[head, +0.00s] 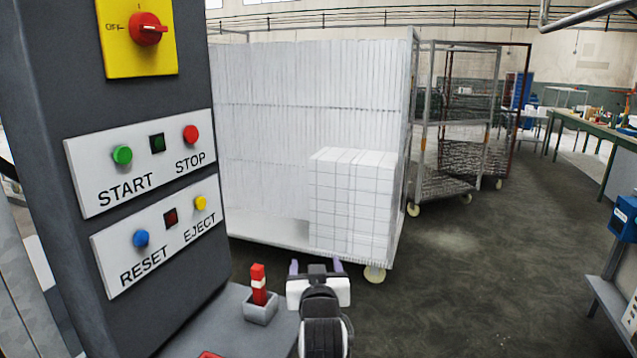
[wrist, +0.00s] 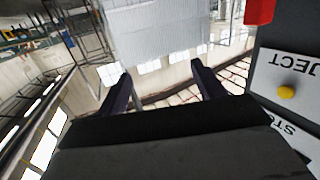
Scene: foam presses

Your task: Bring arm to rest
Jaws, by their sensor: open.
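My gripper (head: 316,266) is at the bottom middle of the head view, with its two dark purple fingers apart and nothing between them. It points away from me toward the white trolley load. In the wrist view the open fingers (wrist: 161,80) also stand wide apart and empty. My arm reaches up from the bottom edge of the head view. The grey control column (head: 60,90) stands to the left of my gripper, apart from it.
A red-and-white piece (head: 258,284) stands upright in a grey holder (head: 261,308) just left of my gripper. The trolley with white blocks (head: 352,203) stands ahead. An empty mesh trolley (head: 446,185) is behind it. The floor (head: 490,285) at right is clear.

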